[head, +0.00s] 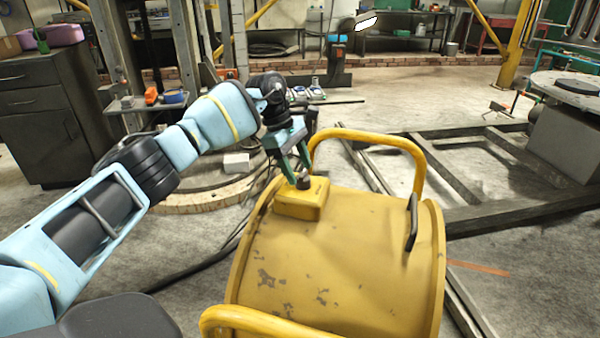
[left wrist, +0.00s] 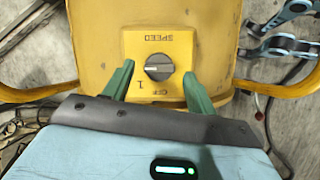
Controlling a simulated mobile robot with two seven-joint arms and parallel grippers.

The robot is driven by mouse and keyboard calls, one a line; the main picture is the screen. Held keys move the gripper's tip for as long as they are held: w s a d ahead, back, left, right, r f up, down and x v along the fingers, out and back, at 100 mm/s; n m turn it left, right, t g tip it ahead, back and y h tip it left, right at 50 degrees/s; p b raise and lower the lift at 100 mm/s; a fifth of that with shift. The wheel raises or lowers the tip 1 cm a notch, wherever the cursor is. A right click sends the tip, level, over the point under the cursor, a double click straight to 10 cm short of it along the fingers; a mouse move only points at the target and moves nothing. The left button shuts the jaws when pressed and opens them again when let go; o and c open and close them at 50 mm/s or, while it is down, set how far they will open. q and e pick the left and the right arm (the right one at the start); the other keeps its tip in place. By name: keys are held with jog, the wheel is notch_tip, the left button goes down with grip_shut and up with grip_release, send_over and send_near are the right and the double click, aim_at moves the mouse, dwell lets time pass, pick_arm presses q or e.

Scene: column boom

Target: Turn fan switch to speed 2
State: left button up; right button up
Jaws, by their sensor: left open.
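The yellow drum-shaped fan (head: 335,250) stands on the floor with a small yellow switch box (head: 298,205) on top. A dark round knob (head: 304,183) sits on the box. In the left wrist view the knob (left wrist: 159,67) has a light bar lying roughly crosswise. The lettering SPEED shows upside down on the switch box (left wrist: 186,45), with smaller marks, including a 1, on the near side. My left gripper (head: 297,165) is just above the box, open. Its green fingers (left wrist: 158,85) stand on either side of the knob, apart from it. My right gripper does not show.
Yellow tube handles (head: 385,142) arch over the fan's far and near sides. A dark handle (head: 412,222) is on its right. A dark metal frame (head: 470,170) lies behind to the right. A dark cabinet (head: 45,110) stands at the left.

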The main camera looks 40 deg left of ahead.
pick_arm(q)
jog(key=v, duration=0.5)
jog(key=shift+a+r, duration=0.1)
jog(key=shift+r, duration=0.2)
